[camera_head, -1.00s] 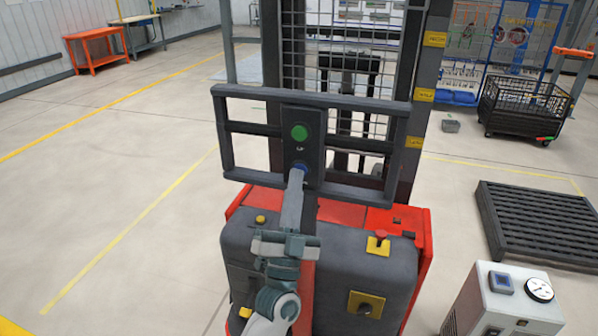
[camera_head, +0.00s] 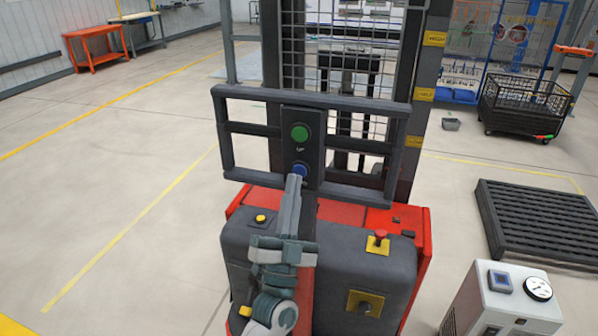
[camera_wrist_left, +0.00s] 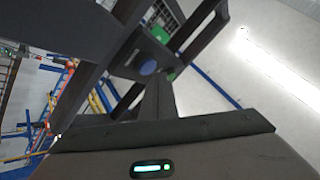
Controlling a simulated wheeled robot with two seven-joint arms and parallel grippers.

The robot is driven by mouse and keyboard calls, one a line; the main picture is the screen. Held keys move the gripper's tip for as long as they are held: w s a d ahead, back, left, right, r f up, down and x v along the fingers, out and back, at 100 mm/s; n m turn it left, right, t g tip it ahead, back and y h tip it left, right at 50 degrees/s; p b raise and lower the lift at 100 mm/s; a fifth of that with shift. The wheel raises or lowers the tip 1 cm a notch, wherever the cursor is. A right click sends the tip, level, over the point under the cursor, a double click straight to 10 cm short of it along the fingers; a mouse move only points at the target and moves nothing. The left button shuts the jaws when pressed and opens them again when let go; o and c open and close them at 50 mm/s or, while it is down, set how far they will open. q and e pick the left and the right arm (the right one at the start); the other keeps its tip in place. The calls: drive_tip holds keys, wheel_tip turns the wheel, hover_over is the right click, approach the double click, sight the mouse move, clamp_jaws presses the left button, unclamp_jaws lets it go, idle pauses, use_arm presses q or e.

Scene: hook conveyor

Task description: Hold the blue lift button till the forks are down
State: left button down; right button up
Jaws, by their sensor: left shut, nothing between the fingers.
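The blue lift button (camera_head: 299,170) is on a dark control box (camera_head: 313,150) fixed to the stacker's grey frame, below a green button (camera_head: 300,132). My left gripper (camera_head: 294,181) is shut and empty, its tips just below and in front of the blue button. Most of the button's face shows. In the left wrist view the blue button (camera_wrist_left: 148,67) shows clear, beside the shut fingers (camera_wrist_left: 159,84); I cannot tell whether they touch the box. The forks are not clearly seen behind the mast (camera_head: 345,75). My right gripper is out of view.
The stacker's grey and red body (camera_head: 335,262) has a red knob (camera_head: 380,236) on top. A grey cabinet with a gauge (camera_head: 505,300) stands front right. A dark slatted pallet (camera_head: 540,220) and a black mesh cart (camera_head: 525,105) are at right. The floor at left is clear.

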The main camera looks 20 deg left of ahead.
use_arm(q)
drive_tip(key=shift+s, duration=0.15)
drive_tip(key=s+p, duration=0.1)
drive_tip(key=s, duration=0.3)
drive_tip(key=shift+s+a+p, duration=0.1)
drive_tip(key=shift+s+p, duration=0.25)
drive_tip(key=shift+s, duration=0.05)
idle(0.6)
